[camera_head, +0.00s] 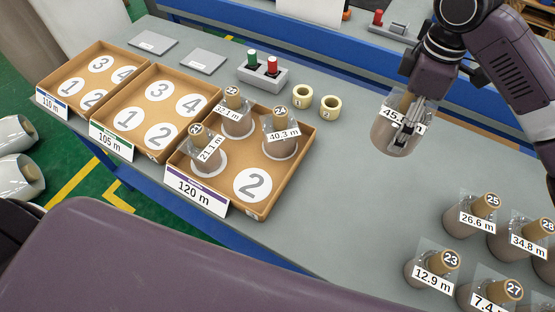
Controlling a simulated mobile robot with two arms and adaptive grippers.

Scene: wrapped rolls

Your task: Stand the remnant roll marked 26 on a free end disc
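My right gripper (404,118) is shut on a wrapped roll (394,138), gripping it at its top and holding it upright above the table. Its label begins with 45; its end number is hidden by the gripper, so I cannot read whether it is 26. The 120 m tray (222,197) has a bare end disc 2 (253,185) at its front right; three wrapped rolls stand on its other discs, one marked 24 (280,130). The 105 m tray (134,142) and 110 m tray (64,95) show bare discs 1 to 4. My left gripper is out of view.
Several wrapped rolls stand at the lower right, including 25 (471,215), 23 (430,270) and 27 (488,294). Two cream rings (302,96) and a grey block with green and red knobs (262,78) stand behind the 120 m tray. The middle table is clear.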

